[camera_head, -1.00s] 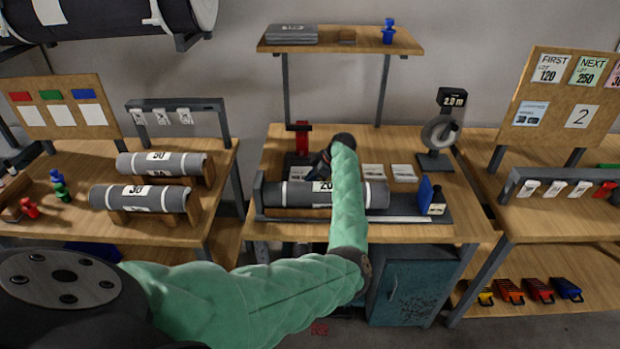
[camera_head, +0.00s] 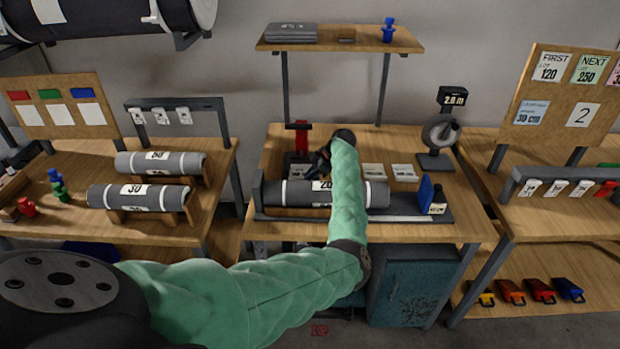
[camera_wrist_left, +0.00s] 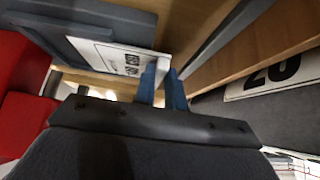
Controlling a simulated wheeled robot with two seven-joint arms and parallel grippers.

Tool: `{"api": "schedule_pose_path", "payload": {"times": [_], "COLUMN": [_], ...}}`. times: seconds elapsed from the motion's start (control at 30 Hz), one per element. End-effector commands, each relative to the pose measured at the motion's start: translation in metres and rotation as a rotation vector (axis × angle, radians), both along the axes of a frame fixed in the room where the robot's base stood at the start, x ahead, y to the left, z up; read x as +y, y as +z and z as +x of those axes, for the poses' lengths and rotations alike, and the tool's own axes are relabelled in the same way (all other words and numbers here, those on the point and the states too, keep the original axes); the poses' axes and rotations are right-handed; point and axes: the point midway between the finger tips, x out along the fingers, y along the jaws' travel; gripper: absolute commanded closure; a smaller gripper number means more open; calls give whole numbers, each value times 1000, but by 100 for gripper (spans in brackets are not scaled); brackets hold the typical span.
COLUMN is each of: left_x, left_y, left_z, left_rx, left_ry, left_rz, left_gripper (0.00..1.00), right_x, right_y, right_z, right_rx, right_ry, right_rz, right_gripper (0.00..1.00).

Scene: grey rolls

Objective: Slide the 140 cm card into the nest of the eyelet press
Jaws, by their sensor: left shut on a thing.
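My left gripper (camera_wrist_left: 162,88) is shut on a white card (camera_wrist_left: 118,58) with dark print, too blurred to read in the left wrist view. The card's far end lies at a grey-blue frame (camera_wrist_left: 82,22), which looks like the press nest; I cannot tell how far it is inside. Red parts of the eyelet press show at the left of that view. In the head view the red and dark eyelet press (camera_head: 302,137) stands at the back left of the middle table, with my left gripper (camera_head: 318,160) just right of it, partly hidden by my arm. My right gripper is out of view.
A grey roll marked 20 (camera_head: 295,194) lies in front of the press on a grey tray. White cards (camera_head: 373,170) lie right of my wrist. A blue block (camera_head: 426,193) and a tape stand (camera_head: 437,135) are farther right. A shelf (camera_head: 345,46) stands behind.

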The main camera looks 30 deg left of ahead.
Motion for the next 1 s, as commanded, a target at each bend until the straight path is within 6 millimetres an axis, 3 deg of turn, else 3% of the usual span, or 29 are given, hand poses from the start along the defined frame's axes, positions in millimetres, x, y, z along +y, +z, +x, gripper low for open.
{"api": "schedule_pose_path", "payload": {"times": [1.0], "left_x": [13], "left_y": [-1], "left_z": [21], "left_rx": [0], "left_ry": [0], "left_rz": [0], "left_gripper": [100], "right_x": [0], "right_y": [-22], "right_z": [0], "right_rx": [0], "right_ry": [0], "right_rz": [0], "right_gripper": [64]}}
